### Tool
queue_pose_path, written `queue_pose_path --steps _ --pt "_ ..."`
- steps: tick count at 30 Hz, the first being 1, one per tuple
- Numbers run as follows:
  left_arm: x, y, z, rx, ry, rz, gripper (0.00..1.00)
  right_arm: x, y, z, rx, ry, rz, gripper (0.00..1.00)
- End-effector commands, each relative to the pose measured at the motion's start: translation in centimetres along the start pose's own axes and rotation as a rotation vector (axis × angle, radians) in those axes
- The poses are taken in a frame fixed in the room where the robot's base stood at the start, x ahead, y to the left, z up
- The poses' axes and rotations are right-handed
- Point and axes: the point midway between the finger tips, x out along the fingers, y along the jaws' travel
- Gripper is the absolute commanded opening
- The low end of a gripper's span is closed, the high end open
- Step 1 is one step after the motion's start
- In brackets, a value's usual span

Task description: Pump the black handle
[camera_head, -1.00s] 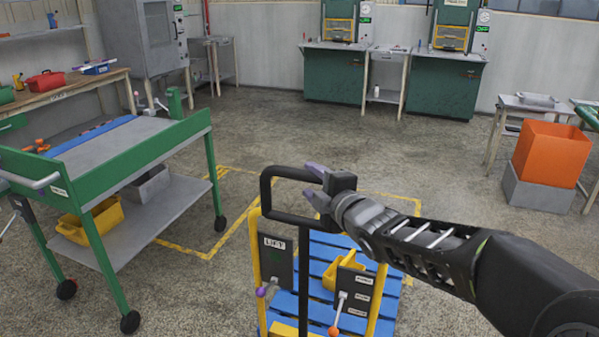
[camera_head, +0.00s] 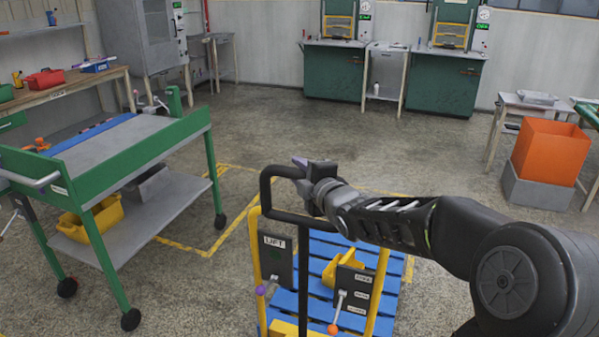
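The black handle (camera_head: 265,196) is an upright loop on top of a post on a yellow-framed lift cart with a blue slatted deck. My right gripper (camera_head: 302,168) reaches in from the right at the loop's upper right side. One purple fingertip shows above the top bar; the gripper's body hides the loop's right side and the other finger. Whether the fingers grip the bar or only overlap it in the picture I cannot tell. My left gripper is not in view.
The cart has a LIFT panel (camera_head: 275,258), a purple-knobbed lever, an orange-knobbed lever (camera_head: 333,328) and a yellow bin (camera_head: 345,265). A green wheeled table (camera_head: 150,160) stands at left. An orange bin (camera_head: 550,152) stands at right. The floor behind the cart is clear.

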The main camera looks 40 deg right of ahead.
Motion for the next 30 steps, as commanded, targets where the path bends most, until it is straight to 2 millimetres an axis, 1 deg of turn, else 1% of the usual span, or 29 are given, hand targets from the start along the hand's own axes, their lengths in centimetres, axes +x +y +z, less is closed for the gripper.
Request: queue_pose_path --steps 1,9,11,30 --pt "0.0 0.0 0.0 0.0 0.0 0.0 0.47 -0.01 0.0 -0.01 0.0 0.0 0.0 0.26" --pt "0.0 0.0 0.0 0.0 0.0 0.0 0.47 -0.02 -0.01 -0.01 0.0 0.0 0.0 0.04" --pt "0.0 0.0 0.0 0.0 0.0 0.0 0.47 -0.02 -0.02 -0.01 0.0 0.0 0.0 0.0" --pt "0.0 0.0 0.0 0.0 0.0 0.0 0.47 -0.02 -0.06 -0.01 0.0 0.0 -0.001 0.0"
